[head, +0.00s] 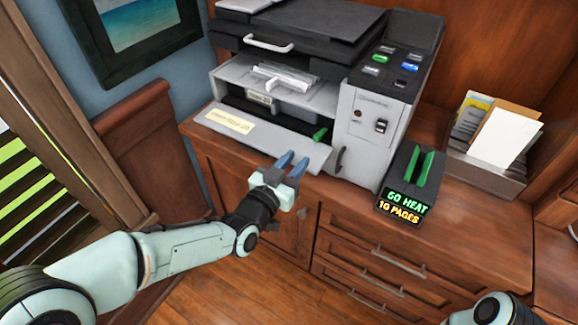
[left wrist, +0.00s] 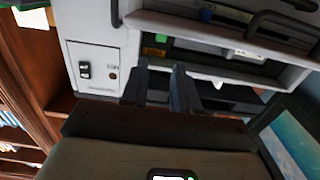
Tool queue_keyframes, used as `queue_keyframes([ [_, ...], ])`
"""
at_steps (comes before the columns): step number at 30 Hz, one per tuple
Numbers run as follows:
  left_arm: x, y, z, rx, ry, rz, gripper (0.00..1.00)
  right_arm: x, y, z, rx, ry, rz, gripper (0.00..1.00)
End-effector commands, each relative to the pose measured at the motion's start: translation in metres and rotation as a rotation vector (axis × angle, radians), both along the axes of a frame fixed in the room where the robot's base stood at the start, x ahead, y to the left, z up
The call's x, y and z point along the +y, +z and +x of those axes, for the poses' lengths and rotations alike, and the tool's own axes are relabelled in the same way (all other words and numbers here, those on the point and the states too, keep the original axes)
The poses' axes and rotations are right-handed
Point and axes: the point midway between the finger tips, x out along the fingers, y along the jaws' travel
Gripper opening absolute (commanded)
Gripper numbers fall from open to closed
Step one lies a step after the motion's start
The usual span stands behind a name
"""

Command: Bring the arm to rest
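My left gripper (head: 291,166) is in front of the open lower flap of a grey and black printer (head: 372,126). Its two blue-grey fingers point toward the printer with a gap between them, and I see nothing held. In the left wrist view the fingers (left wrist: 160,88) also stand apart, with the printer front (left wrist: 105,65) beyond them. Whether the fingertips touch the flap (head: 255,132) I cannot tell. Part of my right arm (head: 490,312) shows at the bottom right of the head view, but its gripper is not in view.
The printer stands on a wooden cabinet (head: 440,235) with drawers. A dark box with green handles and a lit sign (head: 402,207) stands to its right, beside a paper holder (head: 485,172). A framed picture (head: 135,35) hangs at upper left. Floor (head: 270,295) is open in front.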

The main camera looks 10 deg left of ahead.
Motion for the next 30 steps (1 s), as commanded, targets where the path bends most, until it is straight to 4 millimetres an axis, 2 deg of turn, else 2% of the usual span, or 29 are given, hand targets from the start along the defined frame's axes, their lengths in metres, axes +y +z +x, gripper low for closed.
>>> queue_keyframes([
  [3, 0.005, 0.001, -0.014, -0.001, 0.001, 0.0, 0.3, 0.001, 0.002, -0.003, 0.008, 0.003, 0.003, 1.0],
  [6, 0.006, 0.001, -0.019, -0.001, 0.0, 0.0, 0.3, 0.002, 0.002, -0.004, 0.01, 0.004, 0.005, 1.0],
  [23, 0.006, -0.002, -0.02, 0.003, 0.0, 0.002, 0.3, 0.002, 0.002, -0.004, 0.012, 0.005, 0.006, 1.0],
  [26, 0.008, -0.022, -0.018, 0.049, 0.008, 0.011, 0.3, 0.002, 0.002, -0.004, 0.011, 0.005, 0.006, 1.0],
  [29, 0.011, -0.071, -0.017, 0.161, 0.025, 0.028, 0.3, 0.002, 0.002, -0.004, 0.011, 0.005, 0.006, 1.0],
  [30, 0.015, -0.098, -0.018, 0.224, 0.038, 0.033, 0.3, 0.002, 0.002, -0.004, 0.011, 0.005, 0.006, 1.0],
])
